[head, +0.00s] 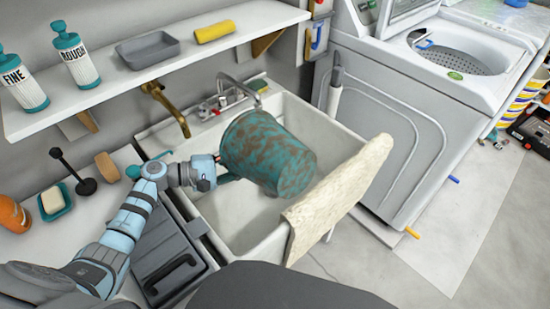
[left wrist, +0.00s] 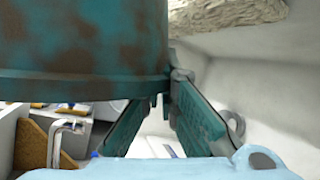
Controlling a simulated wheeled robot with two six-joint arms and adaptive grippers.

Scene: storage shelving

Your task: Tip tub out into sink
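The tub (head: 268,150) is teal with brown rust-like patches. It hangs tilted over the white sink (head: 232,215) in the head view, and its inside is not visible. My left gripper (head: 222,173) is at the tub's near left side, with its fingers closed at the tub's edge. In the left wrist view the tub (left wrist: 80,40) fills the upper left, and the fingers of my left gripper (left wrist: 168,92) come together at its lower rim. My right gripper is not in view.
A beige cloth (head: 340,195) drapes over the sink's right edge. A brass tap (head: 167,105) and a grey tap (head: 240,88) stand behind the sink. A white shelf (head: 190,55) with bottles and a grey tray overhangs the back. A washing machine (head: 400,120) stands at right.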

